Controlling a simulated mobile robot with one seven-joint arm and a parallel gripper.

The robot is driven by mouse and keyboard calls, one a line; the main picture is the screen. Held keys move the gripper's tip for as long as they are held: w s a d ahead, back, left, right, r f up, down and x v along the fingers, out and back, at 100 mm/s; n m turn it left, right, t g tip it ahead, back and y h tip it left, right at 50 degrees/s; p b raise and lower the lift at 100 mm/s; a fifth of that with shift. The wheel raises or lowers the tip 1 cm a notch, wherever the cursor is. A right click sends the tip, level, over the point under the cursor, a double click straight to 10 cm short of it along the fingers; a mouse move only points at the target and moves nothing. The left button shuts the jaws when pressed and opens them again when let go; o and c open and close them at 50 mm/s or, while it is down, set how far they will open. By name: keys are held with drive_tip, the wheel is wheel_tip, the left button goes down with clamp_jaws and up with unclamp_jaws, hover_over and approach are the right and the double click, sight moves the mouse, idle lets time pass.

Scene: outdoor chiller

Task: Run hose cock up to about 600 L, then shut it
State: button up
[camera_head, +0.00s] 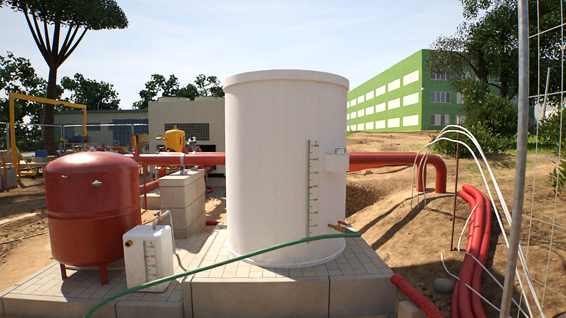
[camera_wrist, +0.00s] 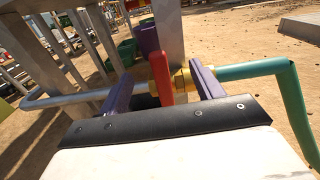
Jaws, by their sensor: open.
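In the wrist view, my gripper (camera_wrist: 161,72) is open, with its two purple fingers on either side of a red lever (camera_wrist: 160,78). I cannot tell whether either finger touches it. The lever stands at a brass cock (camera_wrist: 183,78), between a grey pipe (camera_wrist: 60,98) on the left and a green hose (camera_wrist: 252,69) on the right. In the head view, a large white tank (camera_head: 265,160) has an upright scale (camera_head: 312,188) whose level I cannot read. The green hose (camera_head: 230,258) runs from the tank's lower right to the bottom left. My gripper is not visible there.
A red pressure vessel (camera_head: 93,205) and a small white tank (camera_head: 148,258) with a scale stand left of the large tank. Red pipes (camera_head: 395,158) run behind it. Red hoses (camera_head: 470,260) and white cables lie at the right. Sandy ground lies around the paved plinth (camera_head: 260,297).

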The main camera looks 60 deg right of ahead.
drive_tip(key=p+v, duration=0.2)
drive_tip(key=v, duration=0.5)
drive_tip(key=shift+p, duration=0.4)
